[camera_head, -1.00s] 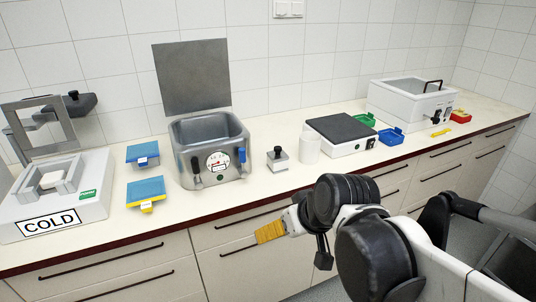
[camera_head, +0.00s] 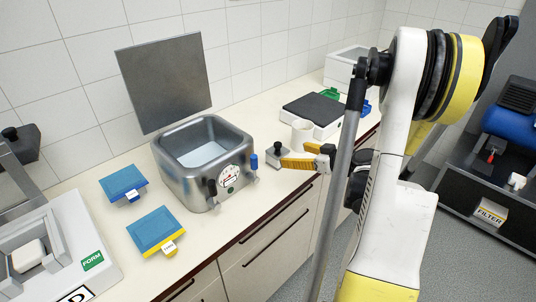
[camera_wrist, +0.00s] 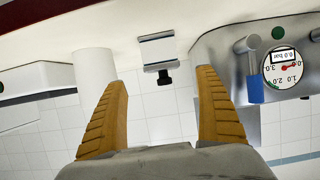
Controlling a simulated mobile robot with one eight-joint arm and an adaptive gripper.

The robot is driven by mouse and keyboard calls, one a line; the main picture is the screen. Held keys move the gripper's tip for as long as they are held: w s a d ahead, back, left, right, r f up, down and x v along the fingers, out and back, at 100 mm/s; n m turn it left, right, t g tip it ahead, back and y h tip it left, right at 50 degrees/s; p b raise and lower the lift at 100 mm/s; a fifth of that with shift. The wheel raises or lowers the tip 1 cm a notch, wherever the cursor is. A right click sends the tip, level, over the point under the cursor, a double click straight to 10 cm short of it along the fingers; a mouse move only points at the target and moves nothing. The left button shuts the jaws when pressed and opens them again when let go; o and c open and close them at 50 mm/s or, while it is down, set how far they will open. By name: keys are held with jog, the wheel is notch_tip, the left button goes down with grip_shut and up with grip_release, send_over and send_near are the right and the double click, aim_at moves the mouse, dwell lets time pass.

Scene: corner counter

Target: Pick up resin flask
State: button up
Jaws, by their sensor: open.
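The likely resin flask, a small square grey vessel with a black cap (camera_head: 277,153), stands on the counter right of the steel bath. In the wrist view the flask (camera_wrist: 157,51) appears upside down, ahead of and between my finger lines. My gripper (camera_head: 285,163) has yellow fingers and is at the flask's right front side in the head view, partly overlapping it. In the wrist view my gripper (camera_wrist: 162,72) has its fingers wide apart with nothing between them; the flask's black cap is just beyond the tips.
The steel bath (camera_head: 181,177) with gauge and blue lever stands close left of the flask. A white cylinder (camera_head: 302,131) stands close right, then a dark-topped plate (camera_head: 313,108). Two blue-topped trays (camera_head: 122,184) (camera_head: 156,230) lie left. My arm hides the counter's right part.

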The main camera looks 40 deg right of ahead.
aim_at(282, 152)
jog(key=x, duration=0.3)
jog(key=shift+w+f+b, duration=0.15)
jog(key=shift+f+b, duration=0.05)
jog(key=shift+b, duration=0.1)
jog(key=b+x, duration=0.2)
jog(key=x, duration=0.3)
jog(key=shift+w+a, duration=0.25)
jog(key=shift+r, duration=0.1)
jog(key=shift+c, duration=0.2)
jog(key=c, duration=1.5)
jog(key=shift+o, duration=0.2)
notch_tip(282, 152, up, 10)
jog(key=p, duration=0.4)
jog(key=shift+s, duration=0.1)
